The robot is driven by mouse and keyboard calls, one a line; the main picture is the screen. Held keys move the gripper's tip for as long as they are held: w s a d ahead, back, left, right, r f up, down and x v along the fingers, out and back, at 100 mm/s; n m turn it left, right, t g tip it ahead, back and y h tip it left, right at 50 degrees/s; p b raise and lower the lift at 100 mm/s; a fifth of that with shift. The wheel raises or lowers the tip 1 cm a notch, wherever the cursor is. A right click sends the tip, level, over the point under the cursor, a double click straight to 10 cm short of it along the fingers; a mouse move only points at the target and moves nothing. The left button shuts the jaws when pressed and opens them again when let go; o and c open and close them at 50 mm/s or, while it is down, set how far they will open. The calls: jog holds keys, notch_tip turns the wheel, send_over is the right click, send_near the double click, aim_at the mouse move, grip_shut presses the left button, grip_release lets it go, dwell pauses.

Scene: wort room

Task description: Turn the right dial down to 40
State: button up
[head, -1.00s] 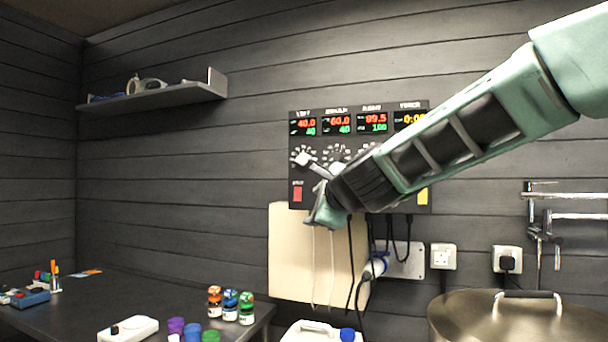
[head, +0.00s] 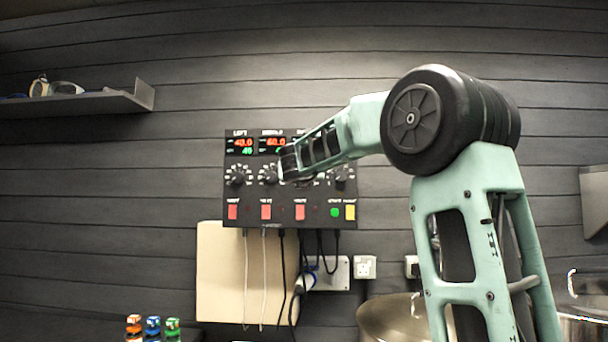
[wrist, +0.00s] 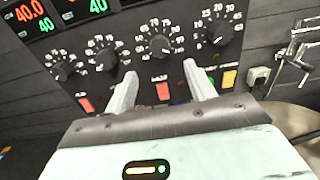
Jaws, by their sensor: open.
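The black control panel (head: 235,200) hangs on the dark plank wall, with a row of black dials with white scales. The right dial (wrist: 160,45) is third from the left in the wrist view, with numbers around it. In the head view my arm covers it and its display. My gripper (wrist: 160,70) is open and empty. Its two pale fingers point at the panel, their tips just below the right dial and to either side of it. I cannot tell whether they touch the panel. In the head view my gripper (head: 284,166) is in front of the panel's middle.
The left dial (head: 238,175) and middle dial (wrist: 102,53) are to the left, the timer dial (wrist: 217,33) to the right. Red switches (head: 266,210) sit below. Cables hang under the panel past a pale board (head: 220,275). A metal pot (head: 385,318) stands lower right.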

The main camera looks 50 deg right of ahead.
jog(key=p+x, duration=0.2)
jog(key=x, duration=0.7)
jog(key=c, duration=1)
